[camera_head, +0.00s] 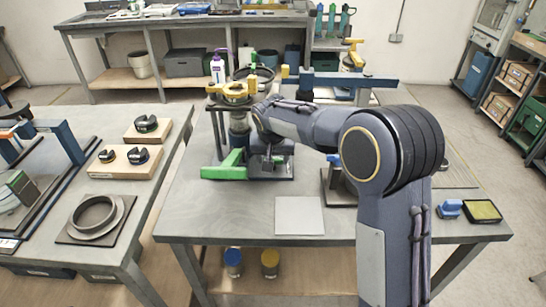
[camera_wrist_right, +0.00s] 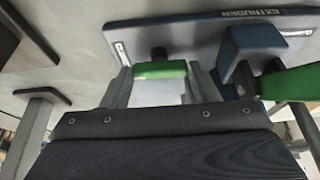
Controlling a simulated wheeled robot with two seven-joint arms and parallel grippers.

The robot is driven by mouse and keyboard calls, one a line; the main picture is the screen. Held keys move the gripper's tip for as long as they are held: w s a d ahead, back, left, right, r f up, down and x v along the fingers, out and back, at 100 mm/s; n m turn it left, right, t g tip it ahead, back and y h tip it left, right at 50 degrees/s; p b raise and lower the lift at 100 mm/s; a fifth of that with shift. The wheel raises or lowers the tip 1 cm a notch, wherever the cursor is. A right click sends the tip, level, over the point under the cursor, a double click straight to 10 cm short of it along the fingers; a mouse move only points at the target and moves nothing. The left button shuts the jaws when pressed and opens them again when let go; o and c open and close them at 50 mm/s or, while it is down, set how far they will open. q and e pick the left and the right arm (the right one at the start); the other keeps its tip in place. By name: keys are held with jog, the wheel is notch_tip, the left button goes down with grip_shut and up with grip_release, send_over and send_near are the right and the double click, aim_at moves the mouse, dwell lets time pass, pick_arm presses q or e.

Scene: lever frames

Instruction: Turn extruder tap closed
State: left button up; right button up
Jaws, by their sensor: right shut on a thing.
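The extruder has a dark blue base plate, lettered at its edge in the right wrist view (camera_wrist_right: 205,27). In the head view the extruder (camera_head: 239,140) stands near the table's far left corner. My right gripper (camera_wrist_right: 160,72) is shut on a green handle (camera_wrist_right: 160,69), which lies between its two grey fingers and appears to be the tap. In the head view my right gripper (camera_head: 273,157) is partly hidden by my own arm, close to the extruder base. A larger green bar (camera_head: 226,165) sticks out at the extruder's left front. My left gripper is not in view.
A grey plate (camera_head: 299,215) lies on the table front. A blue block (camera_head: 449,208) and a yellow-topped tray (camera_head: 483,210) lie at the right. A blue beam (camera_head: 350,82) stands behind my arm. The left table (camera_head: 165,200) holds several black knobs on wooden boards. The table's front left is clear.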

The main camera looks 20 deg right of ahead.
jog(key=o, duration=1)
jog(key=v, duration=0.7)
jog(key=shift+s+a+r, duration=0.1)
jog(key=shift+s+r, duration=0.05)
jog(key=shift+r, duration=0.2)
jog(key=s+d+r+y+p, duration=0.15)
jog(key=s+d, duration=0.25)
jog(key=s, duration=0.6)
jog(key=s+d+r+y+p, duration=0.1)
jog(key=s+d+r+y, duration=0.15)
jog(key=s, duration=0.65)
jog(key=shift+n+t+y, duration=0.5)
jog(key=shift+n+t, duration=0.2)
jog(key=shift+n, duration=0.2)
jog(key=s+f, duration=0.1)
jog(key=s, duration=0.4)
jog(key=s+a+f, duration=0.1)
jog(key=s+f, duration=0.1)
jog(key=s, duration=0.3)
jog(key=s+a+f+p, duration=0.1)
jog(key=s, duration=0.3)
jog(key=shift+s+f, duration=0.35)
jog(key=shift+s, duration=0.05)
